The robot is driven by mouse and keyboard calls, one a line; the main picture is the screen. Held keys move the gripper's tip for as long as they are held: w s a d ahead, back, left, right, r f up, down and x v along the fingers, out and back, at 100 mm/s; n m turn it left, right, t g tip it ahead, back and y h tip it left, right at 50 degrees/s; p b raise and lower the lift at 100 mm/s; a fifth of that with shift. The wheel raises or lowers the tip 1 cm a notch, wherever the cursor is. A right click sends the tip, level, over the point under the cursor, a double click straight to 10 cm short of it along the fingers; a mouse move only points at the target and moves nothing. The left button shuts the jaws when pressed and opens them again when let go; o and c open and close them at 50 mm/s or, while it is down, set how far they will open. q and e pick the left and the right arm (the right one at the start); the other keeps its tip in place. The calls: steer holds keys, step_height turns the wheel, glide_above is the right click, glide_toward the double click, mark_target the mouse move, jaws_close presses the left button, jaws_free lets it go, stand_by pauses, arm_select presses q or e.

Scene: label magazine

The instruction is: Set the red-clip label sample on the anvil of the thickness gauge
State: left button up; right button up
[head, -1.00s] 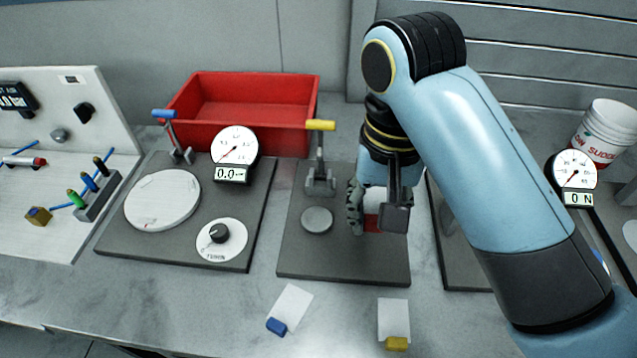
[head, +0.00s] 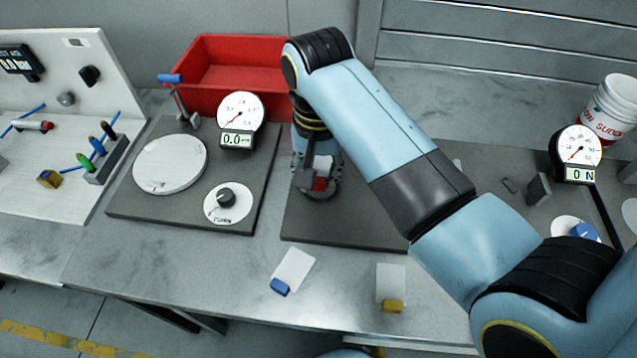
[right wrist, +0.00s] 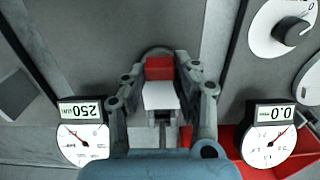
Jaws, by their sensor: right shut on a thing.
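My right gripper (head: 318,182) is shut on the red-clip label sample, a white strip with a red clip (head: 320,184). In the right wrist view the red clip (right wrist: 158,68) and the white strip (right wrist: 160,96) lie between the fingers of the right gripper (right wrist: 160,78). The grey round anvil (right wrist: 157,50) shows only as a rim around the clip's far side. The sample is over the anvil; I cannot tell whether they touch. A dial reading 250 (right wrist: 82,132) shows beside it. In the head view my arm hides that dial. My left gripper is out of view.
A neighbouring station has a white disc (head: 170,164), a knob (head: 227,197) and a dial reading 0.0 (head: 240,115). A red bin (head: 240,70) stands behind. Blue-clip (head: 292,270) and yellow-clip (head: 391,288) samples lie in front. A force dial (head: 578,148) stands right.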

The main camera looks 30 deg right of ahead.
steer(key=shift+f+p, duration=0.3)
steer(key=shift+f, duration=1.6)
steer(key=o, duration=0.8)
steer(key=shift+f, duration=0.1)
steer(key=shift+o, duration=0.2)
